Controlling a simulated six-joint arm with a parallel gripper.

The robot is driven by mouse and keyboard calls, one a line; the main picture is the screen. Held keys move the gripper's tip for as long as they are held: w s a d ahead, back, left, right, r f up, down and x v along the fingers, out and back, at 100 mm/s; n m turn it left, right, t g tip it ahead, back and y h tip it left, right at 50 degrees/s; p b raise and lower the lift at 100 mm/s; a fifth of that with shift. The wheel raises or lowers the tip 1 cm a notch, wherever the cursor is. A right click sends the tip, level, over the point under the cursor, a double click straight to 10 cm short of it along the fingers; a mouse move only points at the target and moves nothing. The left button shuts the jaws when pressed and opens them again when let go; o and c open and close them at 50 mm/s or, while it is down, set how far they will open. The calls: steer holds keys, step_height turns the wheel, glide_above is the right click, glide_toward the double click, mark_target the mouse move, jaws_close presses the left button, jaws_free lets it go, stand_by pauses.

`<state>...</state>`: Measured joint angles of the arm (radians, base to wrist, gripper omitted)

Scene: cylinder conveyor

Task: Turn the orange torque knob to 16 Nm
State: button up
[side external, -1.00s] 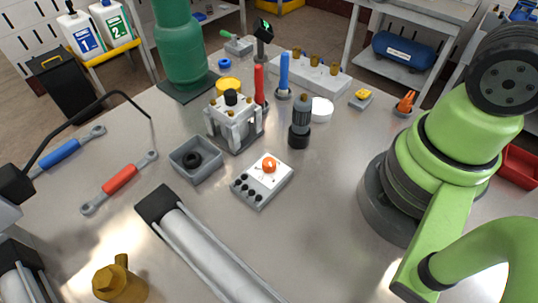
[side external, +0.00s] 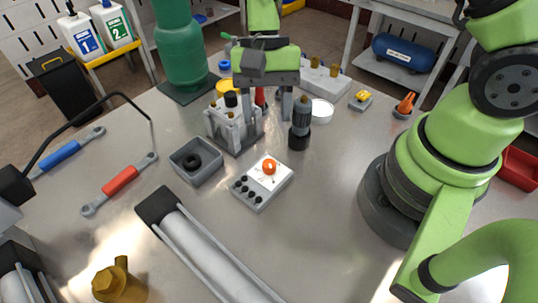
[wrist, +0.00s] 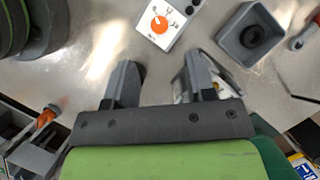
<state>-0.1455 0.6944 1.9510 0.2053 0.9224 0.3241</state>
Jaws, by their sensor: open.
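The orange torque knob (side external: 269,167) sits on top of a small white and grey control box (side external: 254,190) with several black buttons, in the middle of the table. The knob also shows at the top of the wrist view (wrist: 160,24), with marks around it too small to read. My gripper (side external: 263,108) is open, fingers down, over the grey fixture at the back and behind the knob box. In the wrist view my gripper's two fingers (wrist: 162,78) are well apart, with bare table between them. The knob lies beyond the fingertips, untouched.
The grey fixture (side external: 238,135) stands below my gripper, with a dark cylindrical tool (side external: 300,125) upright to its right. A grey bin (side external: 196,166) with a black ring is left of the box. A large cylinder (side external: 215,248) lies in front. Table right of the box is clear.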

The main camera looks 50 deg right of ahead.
mark_target(269, 163)
steer(key=x, duration=0.9)
steer(key=shift+f, duration=0.1)
steer(key=shift+c, duration=0.2)
steer(key=c, duration=0.9)
